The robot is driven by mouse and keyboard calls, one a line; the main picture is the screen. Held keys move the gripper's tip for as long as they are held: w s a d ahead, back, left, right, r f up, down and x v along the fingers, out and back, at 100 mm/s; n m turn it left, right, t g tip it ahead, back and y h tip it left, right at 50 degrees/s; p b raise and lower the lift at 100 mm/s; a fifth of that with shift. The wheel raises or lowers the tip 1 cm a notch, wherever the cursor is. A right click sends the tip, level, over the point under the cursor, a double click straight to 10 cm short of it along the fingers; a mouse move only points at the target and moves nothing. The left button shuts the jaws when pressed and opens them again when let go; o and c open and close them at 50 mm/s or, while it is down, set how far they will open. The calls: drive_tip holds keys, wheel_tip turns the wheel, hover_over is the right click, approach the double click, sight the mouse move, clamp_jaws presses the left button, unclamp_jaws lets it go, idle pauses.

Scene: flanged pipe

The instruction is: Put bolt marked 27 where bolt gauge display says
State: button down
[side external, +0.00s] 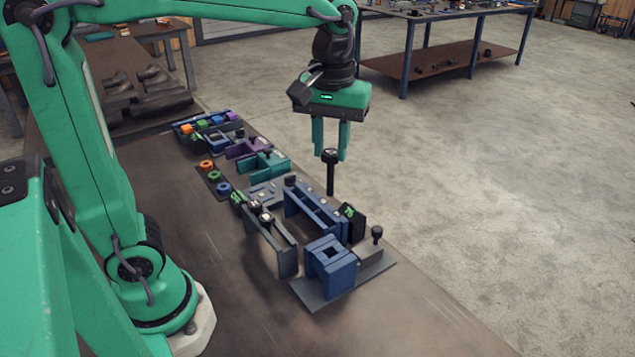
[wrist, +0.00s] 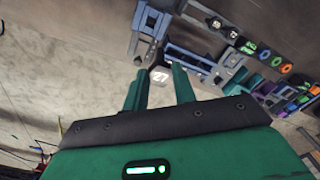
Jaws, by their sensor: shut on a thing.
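My gripper (side external: 331,152) is shut on a dark bolt (side external: 330,175), held upright by its head, shank down, in the air beyond the fixtures. In the wrist view the bolt head (wrist: 159,76) shows a white 27 between my fingertips (wrist: 159,70). A black display (side external: 351,211) with green characters stands at the right end of a long blue frame (side external: 316,208). A second small green display (side external: 238,197) is left of the frame. Their readings are too small to tell, and I cannot tell which is the bolt gauge's.
A blue block (side external: 330,265) with a square opening stands on a dark plate near the front, beside a grey block topped by a black knob. A grey frame (side external: 270,243) carries bolt heads. Teal and purple holders and coloured rings (side external: 207,165) lie farther back. The front bench is clear.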

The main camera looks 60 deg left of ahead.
drive_tip(key=w+a+f+n, duration=0.1)
drive_tip(key=a+f, duration=0.3)
drive_tip(key=a, duration=0.4)
drive_tip(key=w+a+f+n, duration=0.2)
drive_tip(key=a+f+n, duration=0.1)
drive_tip(key=a, duration=0.5)
drive_tip(key=shift+a+f+n, duration=0.3)
drive_tip(key=shift+f+n, duration=0.1)
drive_tip(key=shift+f, duration=0.2)
drive_tip(key=shift+f, duration=0.15)
drive_tip(key=shift+f, duration=1.05)
drive_tip(key=shift+f, duration=0.2)
drive_tip(key=shift+f, duration=1.95)
drive_tip(key=shift+f, duration=1.7)
idle(0.7)
